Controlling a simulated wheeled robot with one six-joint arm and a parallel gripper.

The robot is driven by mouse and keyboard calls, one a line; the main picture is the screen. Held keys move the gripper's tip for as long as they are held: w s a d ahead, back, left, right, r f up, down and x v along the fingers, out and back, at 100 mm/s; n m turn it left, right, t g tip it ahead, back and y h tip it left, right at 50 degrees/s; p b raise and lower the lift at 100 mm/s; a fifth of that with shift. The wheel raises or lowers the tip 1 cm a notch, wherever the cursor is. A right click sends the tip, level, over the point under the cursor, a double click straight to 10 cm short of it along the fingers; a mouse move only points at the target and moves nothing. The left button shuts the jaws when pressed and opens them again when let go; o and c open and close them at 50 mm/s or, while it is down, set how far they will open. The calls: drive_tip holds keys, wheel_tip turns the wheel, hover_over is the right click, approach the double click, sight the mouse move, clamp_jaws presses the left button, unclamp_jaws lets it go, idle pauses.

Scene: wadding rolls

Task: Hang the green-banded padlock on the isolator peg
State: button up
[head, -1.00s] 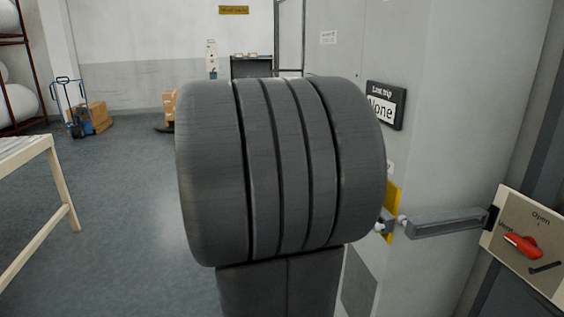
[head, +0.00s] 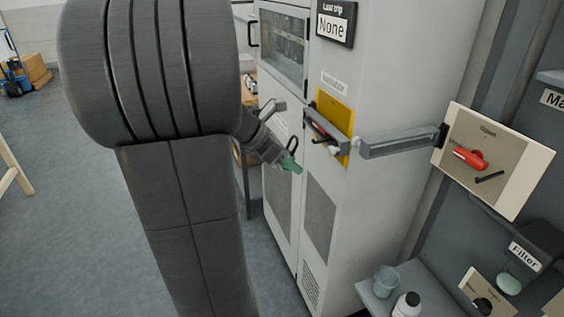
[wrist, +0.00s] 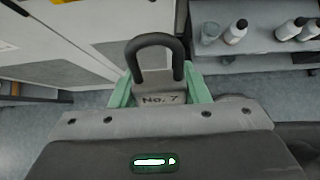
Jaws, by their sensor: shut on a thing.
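My gripper (head: 281,160) is shut on a padlock. In the wrist view the padlock (wrist: 162,88) has a grey body marked "No. 7" and a dark shackle pointing up and away. Pale green shows on both sides of its body; I cannot tell whether this is band or finger. In the head view its dark shackle (head: 293,144) stands above the green tip, left of and below the isolator. The isolator (head: 334,110) is a yellow plate with a red-and-dark handle on the grey cabinet. A small pale knob (head: 331,150) at its lower edge may be the peg. The padlock is apart from it.
A grey bar (head: 400,143) juts from the switch panel (head: 520,150) toward the isolator. A shelf (head: 362,291) at lower right holds a cup (head: 385,281) and a white bottle (head: 407,305). My arm hides much of the left. Open floor (head: 60,220) lies at left.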

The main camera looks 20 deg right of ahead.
drive_tip(key=d+f+b, duration=0.1)
drive_tip(key=d, duration=0.6)
drive_tip(key=shift+w+f, duration=0.15)
drive_tip(key=shift+w, duration=0.15)
idle(0.4)
drive_tip(key=shift+d, duration=0.15)
idle(0.5)
drive_tip(key=o, duration=1.2)
drive_tip(key=shift+c, duration=0.2)
drive_tip(key=p+v, duration=0.1)
drive_tip(key=v, duration=1.2)
drive_tip(key=shift+a+r, duration=0.2)
drive_tip(key=shift+a, duration=0.1)
